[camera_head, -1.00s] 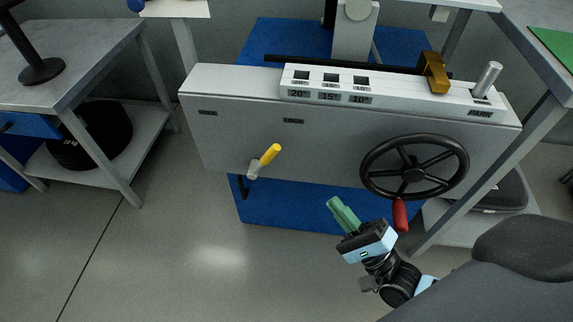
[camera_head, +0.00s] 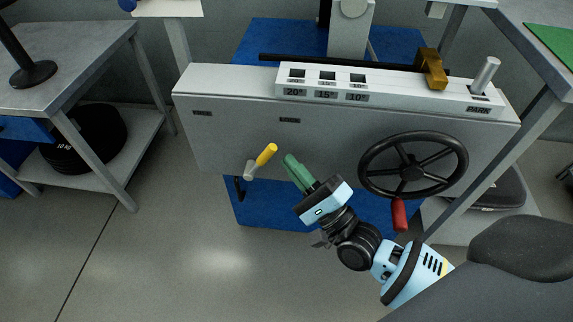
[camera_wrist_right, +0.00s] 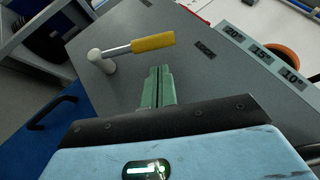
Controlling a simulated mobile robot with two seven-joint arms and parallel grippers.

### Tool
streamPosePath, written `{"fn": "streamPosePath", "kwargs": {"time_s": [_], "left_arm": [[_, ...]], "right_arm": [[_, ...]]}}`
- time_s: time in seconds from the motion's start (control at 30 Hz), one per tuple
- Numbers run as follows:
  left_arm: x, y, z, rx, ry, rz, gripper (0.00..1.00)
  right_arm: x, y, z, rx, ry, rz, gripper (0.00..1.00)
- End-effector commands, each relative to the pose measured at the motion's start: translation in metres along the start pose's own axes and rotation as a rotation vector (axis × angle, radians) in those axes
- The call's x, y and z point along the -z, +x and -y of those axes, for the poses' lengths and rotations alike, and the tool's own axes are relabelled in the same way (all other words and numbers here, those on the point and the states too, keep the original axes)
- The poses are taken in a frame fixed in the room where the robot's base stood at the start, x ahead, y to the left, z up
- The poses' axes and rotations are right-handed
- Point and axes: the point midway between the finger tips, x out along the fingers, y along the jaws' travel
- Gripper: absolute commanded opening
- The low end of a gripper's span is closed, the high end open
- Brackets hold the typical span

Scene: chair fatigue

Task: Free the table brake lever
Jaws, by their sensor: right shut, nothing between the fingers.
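The brake lever (camera_head: 262,159) has a yellow grip and a grey pivot on the lower left of the grey front panel (camera_head: 330,135). It tilts up to the right in the head view. In the right wrist view the lever (camera_wrist_right: 152,43) lies just beyond the fingertips, its yellow end pointing right. My right gripper (camera_head: 289,158) has green fingers shut together with nothing between them, right of the yellow grip and apart from it. In the right wrist view the right gripper (camera_wrist_right: 159,70) points toward the panel below the lever. My left gripper is out of view.
A black handwheel (camera_head: 413,165) with a red handle (camera_head: 399,214) is right of my right gripper. A brass block (camera_head: 431,68) and a grey PARK pin (camera_head: 485,75) stand on top. A black hook handle (camera_head: 239,188) is below the lever. A grey shelf table (camera_head: 92,75) stands left.

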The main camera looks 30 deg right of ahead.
Motion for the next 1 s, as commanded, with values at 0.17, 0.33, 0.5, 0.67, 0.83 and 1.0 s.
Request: {"fn": "streamPosePath", "kwargs": {"time_s": [0.17,0.33,0.5,0.67,0.83,1.0], "left_arm": [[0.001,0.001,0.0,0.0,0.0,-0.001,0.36],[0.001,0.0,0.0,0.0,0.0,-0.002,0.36],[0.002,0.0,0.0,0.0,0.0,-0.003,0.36],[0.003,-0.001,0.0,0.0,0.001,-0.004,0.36],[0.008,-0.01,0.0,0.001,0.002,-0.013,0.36],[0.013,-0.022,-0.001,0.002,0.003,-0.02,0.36]], "right_arm": [[-0.01,0.01,0.0,0.002,0.0,-0.001,0.0],[-0.012,0.012,0.0,0.0,-0.001,0.0,0.0],[-0.012,0.012,0.0,0.0,-0.001,0.0,0.0],[-0.012,0.013,0.001,-0.003,-0.004,0.0,0.0],[-0.015,0.015,0.005,-0.024,-0.02,0.001,0.0],[-0.017,0.019,0.006,-0.059,-0.042,0.001,0.0]]}}
